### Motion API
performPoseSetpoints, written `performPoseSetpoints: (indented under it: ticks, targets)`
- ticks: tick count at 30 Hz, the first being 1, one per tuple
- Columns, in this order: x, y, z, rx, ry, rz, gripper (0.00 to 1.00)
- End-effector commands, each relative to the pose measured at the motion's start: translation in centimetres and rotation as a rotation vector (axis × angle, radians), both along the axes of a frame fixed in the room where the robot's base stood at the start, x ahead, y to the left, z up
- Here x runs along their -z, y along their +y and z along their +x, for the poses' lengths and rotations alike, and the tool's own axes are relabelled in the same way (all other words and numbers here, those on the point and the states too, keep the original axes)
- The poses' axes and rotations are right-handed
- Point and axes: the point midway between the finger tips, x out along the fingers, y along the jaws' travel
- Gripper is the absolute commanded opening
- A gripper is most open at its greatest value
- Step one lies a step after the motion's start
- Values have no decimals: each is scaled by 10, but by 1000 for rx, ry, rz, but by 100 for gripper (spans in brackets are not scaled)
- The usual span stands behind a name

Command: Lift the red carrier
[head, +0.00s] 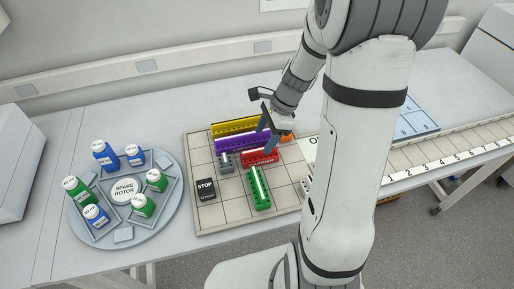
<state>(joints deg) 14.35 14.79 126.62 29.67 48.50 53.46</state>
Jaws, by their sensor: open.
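The red carrier (252,158) lies on the gridded tray (217,218), between the purple carrier and the green carrier. It is a short block with white marking on its front, and its upper right part is partly hidden by my gripper. My gripper (266,145) is open and points down at the red carrier's right part. One finger shows in front of the purple carrier and the other near the red carrier's right end. I cannot tell whether the fingers touch it.
A purple carrier (225,145) and a yellow carrier (225,128) lie behind, a grey block (226,168) left, a green carrier (260,189) in front, and an orange piece (287,136) close right. A black STOP block (206,189) stands front left. A round rotor (164,213) holds several bottles.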

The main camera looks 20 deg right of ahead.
Motion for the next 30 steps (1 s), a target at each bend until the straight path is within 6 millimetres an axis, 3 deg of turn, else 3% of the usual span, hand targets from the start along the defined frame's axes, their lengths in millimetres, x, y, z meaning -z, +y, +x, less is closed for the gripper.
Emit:
performPoseSetpoints:
  ticks: [16, 30]
  targets:
    - [65, 22, -5, 1, 5, 1, 64]
    - [71, 23, -4, 3, 2, -1, 64]
